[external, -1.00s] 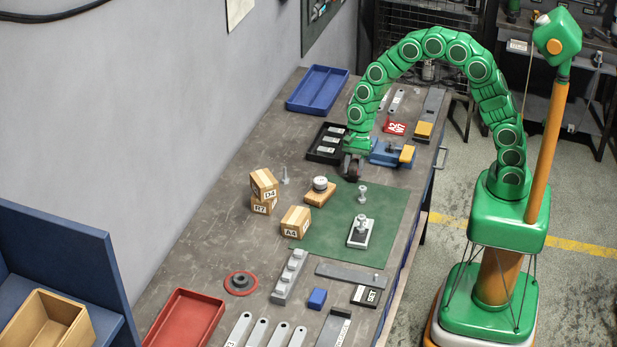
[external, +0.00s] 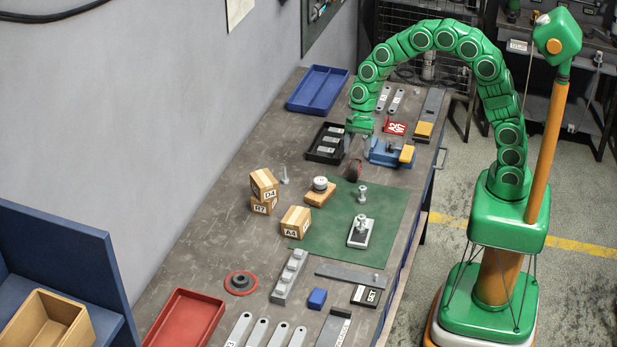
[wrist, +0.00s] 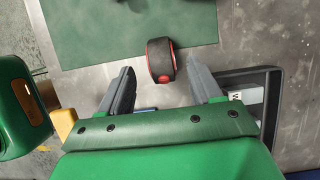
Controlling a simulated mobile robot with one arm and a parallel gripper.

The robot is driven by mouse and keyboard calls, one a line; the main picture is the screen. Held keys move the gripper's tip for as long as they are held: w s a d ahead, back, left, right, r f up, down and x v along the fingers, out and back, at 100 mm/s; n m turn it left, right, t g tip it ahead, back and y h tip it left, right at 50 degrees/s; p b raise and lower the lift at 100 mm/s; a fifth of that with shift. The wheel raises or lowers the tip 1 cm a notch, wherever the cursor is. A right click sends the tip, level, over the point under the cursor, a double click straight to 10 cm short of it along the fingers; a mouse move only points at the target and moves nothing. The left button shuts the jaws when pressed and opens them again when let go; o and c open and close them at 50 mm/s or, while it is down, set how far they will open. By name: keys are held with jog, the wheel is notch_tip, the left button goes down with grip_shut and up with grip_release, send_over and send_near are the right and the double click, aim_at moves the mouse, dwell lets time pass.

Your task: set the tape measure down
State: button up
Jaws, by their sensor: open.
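The tape measure (external: 354,171), black with red rims, stands on its edge on the bench by the far edge of the green mat. In the wrist view the tape measure (wrist: 161,60) sits between the tips of my spread fingers, with a gap on each side. My gripper (external: 358,144) is open and empty, just above the tape measure. In the wrist view my gripper (wrist: 163,72) shows both dark fingers apart.
A black tray (external: 312,156) with labelled pieces lies close to the left of my gripper. A blue clamp-like fixture (external: 384,155) with a yellow block is close to its right. The green mat (external: 330,237) holds a few metal parts and has bare room.

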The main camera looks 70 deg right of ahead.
jog(key=s+d+r+n+h, duration=0.15)
jog(key=s+r+n, duration=0.25)
jog(key=s+r, duration=0.5)
jog(key=s+d+r+n+h, duration=0.1)
jog(key=s+n, duration=0.3)
jog(key=s, duration=0.5)
jog(key=s+d+r+n+g+h, duration=0.1)
jog(key=s+d+n, duration=0.2)
jog(key=s, duration=0.7)
jog(key=s+d+r+n+h, duration=0.1)
jog(key=s+d+r+n, duration=0.1)
jog(key=s+n, duration=0.5)
jog(key=s, duration=0.3)
jog(key=shift+d+g, duration=0.4)
